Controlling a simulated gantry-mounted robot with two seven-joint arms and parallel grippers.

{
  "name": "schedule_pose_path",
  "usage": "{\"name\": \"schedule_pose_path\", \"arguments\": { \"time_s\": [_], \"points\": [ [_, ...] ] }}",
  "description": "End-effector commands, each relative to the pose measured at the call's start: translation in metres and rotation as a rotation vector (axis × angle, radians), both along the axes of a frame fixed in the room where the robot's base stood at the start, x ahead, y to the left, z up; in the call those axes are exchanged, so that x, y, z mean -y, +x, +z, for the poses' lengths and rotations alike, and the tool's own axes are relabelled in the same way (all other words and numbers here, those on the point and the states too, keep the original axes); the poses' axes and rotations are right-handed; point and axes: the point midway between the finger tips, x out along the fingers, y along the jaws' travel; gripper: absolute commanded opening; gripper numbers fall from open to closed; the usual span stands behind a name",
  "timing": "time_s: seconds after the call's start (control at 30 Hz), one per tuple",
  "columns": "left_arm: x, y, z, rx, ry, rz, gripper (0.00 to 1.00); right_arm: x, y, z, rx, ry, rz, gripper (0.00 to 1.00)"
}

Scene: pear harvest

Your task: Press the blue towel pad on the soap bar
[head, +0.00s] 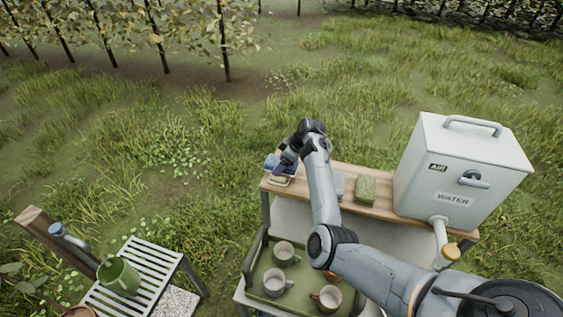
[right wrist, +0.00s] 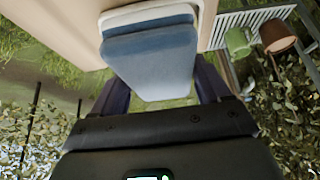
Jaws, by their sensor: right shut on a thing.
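My right gripper (head: 281,168) is at the left end of the wooden shelf, pointing down. In the right wrist view, its two dark fingers stand on either side of the blue towel pad (right wrist: 155,62) and are shut on it. The pad also shows beside the gripper in the head view (head: 271,161). A pale soap bar (head: 280,180) lies on a small dish just in front of the gripper. I cannot tell whether the pad touches the soap. A pale, flat, white-edged thing (right wrist: 148,14) shows beyond the pad in the wrist view. My left gripper is not in view.
Several mugs sit in a green tray (head: 257,243) below. A slatted stand (head: 135,285) with a green jug (head: 119,276) is at the left.

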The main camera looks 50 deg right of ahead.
Motion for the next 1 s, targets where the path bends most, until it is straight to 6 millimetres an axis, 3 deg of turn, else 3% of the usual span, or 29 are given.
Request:
{"name": "schedule_pose_path", "arguments": {
  "time_s": [0.7, 1.0],
  "points": [
    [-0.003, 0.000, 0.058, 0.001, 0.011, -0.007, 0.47, 0.001, 0.000, 0.060, 0.003, -0.001, 0.000, 0.52],
    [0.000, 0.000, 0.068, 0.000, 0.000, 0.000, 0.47, 0.000, 0.000, 0.069, 0.003, -0.001, 0.000, 0.52]
  ]
}}
